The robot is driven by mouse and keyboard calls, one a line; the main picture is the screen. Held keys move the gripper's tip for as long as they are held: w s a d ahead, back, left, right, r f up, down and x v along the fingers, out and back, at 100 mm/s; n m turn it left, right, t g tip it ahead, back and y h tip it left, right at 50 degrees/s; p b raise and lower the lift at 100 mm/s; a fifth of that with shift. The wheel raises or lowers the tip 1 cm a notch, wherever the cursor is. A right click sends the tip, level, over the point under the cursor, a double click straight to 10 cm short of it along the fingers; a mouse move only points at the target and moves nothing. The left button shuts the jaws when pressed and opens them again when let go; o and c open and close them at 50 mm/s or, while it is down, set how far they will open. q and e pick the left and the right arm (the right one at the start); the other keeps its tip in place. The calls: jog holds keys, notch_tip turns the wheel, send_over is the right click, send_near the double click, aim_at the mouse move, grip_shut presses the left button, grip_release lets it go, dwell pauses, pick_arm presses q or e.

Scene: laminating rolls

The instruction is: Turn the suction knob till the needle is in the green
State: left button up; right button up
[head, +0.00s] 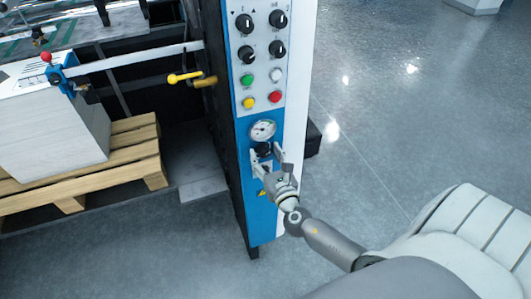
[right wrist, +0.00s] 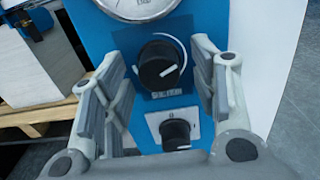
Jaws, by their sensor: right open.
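The black suction knob (head: 263,149) is on the blue panel, just under the round gauge (head: 263,130). In the right wrist view the knob (right wrist: 160,66) has a white pointer line slanting to the upper right and a white arc around it. The gauge (right wrist: 140,8) is cut off at the top there, and its needle is too small to read in the head view. My right gripper (head: 268,160) is open, with one finger on each side of the knob and visible gaps between. My left gripper is not in view.
A second black knob (right wrist: 176,134) on a white plate sits just below. Above the gauge are several black knobs and coloured buttons (head: 262,60). A paper stack (head: 50,125) on a wooden pallet (head: 125,160) stands at left.

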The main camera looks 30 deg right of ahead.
jog(key=shift+w, duration=0.3)
jog(key=shift+c, duration=0.5)
jog(key=c, duration=0.9)
jog(key=shift+c, duration=0.2)
